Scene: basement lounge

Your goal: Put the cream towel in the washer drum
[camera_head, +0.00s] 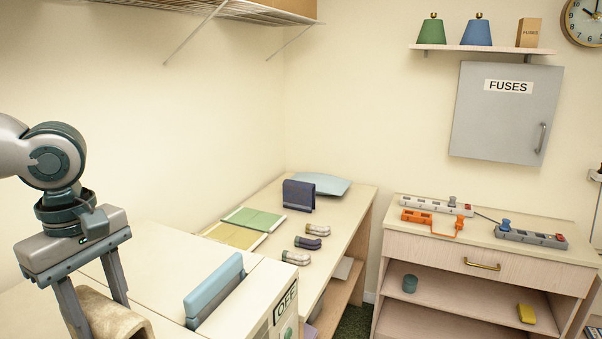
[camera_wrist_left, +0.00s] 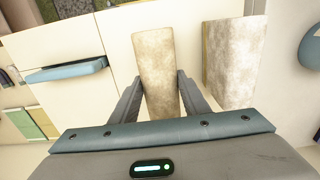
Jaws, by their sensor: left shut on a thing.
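My left gripper (camera_head: 98,312) is at the lower left of the head view, pointing down, and is shut on the cream towel (camera_head: 118,318). In the left wrist view the towel (camera_wrist_left: 160,65) runs as a long fuzzy strip between the two fingers (camera_wrist_left: 160,92). A white-cream cabinet with a blue handle (camera_head: 215,290) and an OFF label (camera_head: 286,301) stands to the right of the gripper; it may be the washer. The handle also shows in the left wrist view (camera_wrist_left: 65,72). I see no drum opening. My right gripper is out of view.
A second cream fuzzy piece (camera_wrist_left: 232,60) lies right of the held towel. The long table (camera_head: 335,215) holds green and yellow cloths (camera_head: 252,219), a navy folded item (camera_head: 299,195) and short pipe pieces (camera_head: 307,242). A shelf unit (camera_head: 490,250) with power strips stands at right.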

